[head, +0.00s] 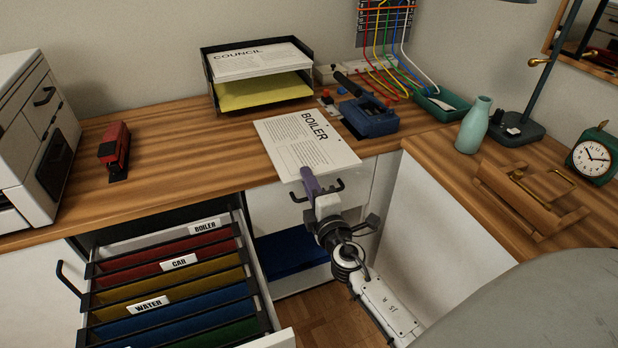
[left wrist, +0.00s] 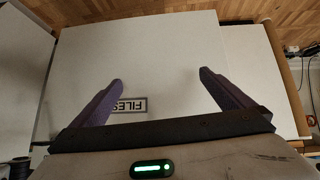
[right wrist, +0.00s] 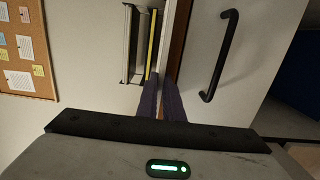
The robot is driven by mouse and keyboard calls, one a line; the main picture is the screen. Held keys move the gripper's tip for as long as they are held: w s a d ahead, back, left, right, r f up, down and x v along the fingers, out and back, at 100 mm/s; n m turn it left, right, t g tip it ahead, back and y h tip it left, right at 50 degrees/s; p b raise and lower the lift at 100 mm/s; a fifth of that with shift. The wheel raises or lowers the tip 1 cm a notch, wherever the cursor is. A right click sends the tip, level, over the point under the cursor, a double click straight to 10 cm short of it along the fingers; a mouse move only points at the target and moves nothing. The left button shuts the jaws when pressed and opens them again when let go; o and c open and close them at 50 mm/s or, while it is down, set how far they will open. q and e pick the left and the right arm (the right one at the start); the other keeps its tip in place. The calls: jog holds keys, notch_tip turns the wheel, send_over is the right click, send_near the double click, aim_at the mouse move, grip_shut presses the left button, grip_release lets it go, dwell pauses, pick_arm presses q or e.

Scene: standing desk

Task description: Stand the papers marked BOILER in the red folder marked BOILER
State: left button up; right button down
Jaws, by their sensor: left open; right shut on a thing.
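The papers marked BOILER (head: 290,150) lie flat on the desk, their near edge at the desk's front edge. My right gripper (head: 310,182) is shut on that near edge; its closed fingers show in the right wrist view (right wrist: 159,84), where the sheets are hard to make out. The red folder marked BOILER (head: 165,247) hangs at the back of the open drawer, lower left, with its white label (head: 205,226) upright. My left gripper (left wrist: 158,80) is open and empty, facing a white front with a FILES label (left wrist: 126,105); it is outside the head view.
The drawer also holds folders marked CAR (head: 180,262) and WATER (head: 148,305). A black tray (head: 213,92) with COUNCIL papers stands behind the BOILER papers. A blue device (head: 372,120) sits close to their right. A red stapler (head: 115,145) is left; the desk between is clear.

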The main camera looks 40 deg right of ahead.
jog(key=shift+s+a, duration=0.1)
jog(key=shift+s, duration=0.35)
jog(key=c, duration=1.8)
grip_release()
pick_arm(q)
jog(key=shift+s+f, duration=0.1)
jog(key=shift+s, duration=0.15)
jog(key=shift+f+b, duration=0.75)
jog(key=shift+b, duration=0.25)
pick_arm(e)
jog(key=v, duration=1)
jog(key=shift+s, duration=0.1)
